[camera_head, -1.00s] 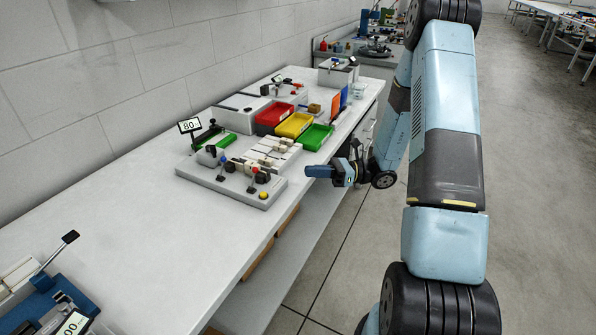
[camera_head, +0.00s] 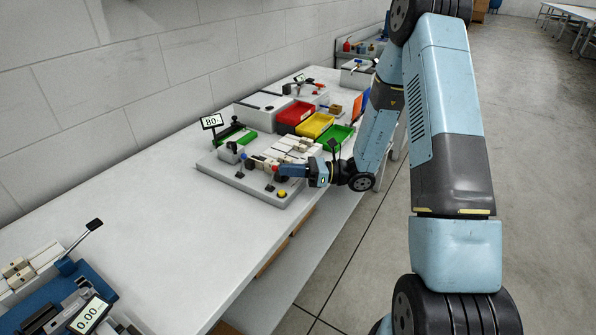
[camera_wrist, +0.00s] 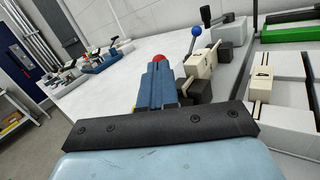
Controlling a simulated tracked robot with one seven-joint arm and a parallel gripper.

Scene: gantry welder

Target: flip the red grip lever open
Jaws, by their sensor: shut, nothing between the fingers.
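The red grip lever (camera_wrist: 158,58) shows its red ball just beyond my fingertips in the wrist view. In the head view its red knob (camera_head: 274,168) is at the left end of my gripper. My gripper (camera_wrist: 158,70) is shut and empty, with its blue fingers together and pointing at the ball. In the head view my gripper (camera_head: 281,170) reaches over the front right of the grey welder plate (camera_head: 215,165). I cannot tell whether the fingertips touch the lever. Its lower part is hidden behind my fingers in the wrist view.
A blue-knobbed lever (camera_wrist: 196,31) stands beside the red one, near cream clamp blocks (camera_wrist: 202,64). A yellow button (camera_head: 282,194) sits at the plate's front corner. Red (camera_head: 295,114), yellow (camera_head: 312,125) and green (camera_head: 334,137) bins stand behind.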

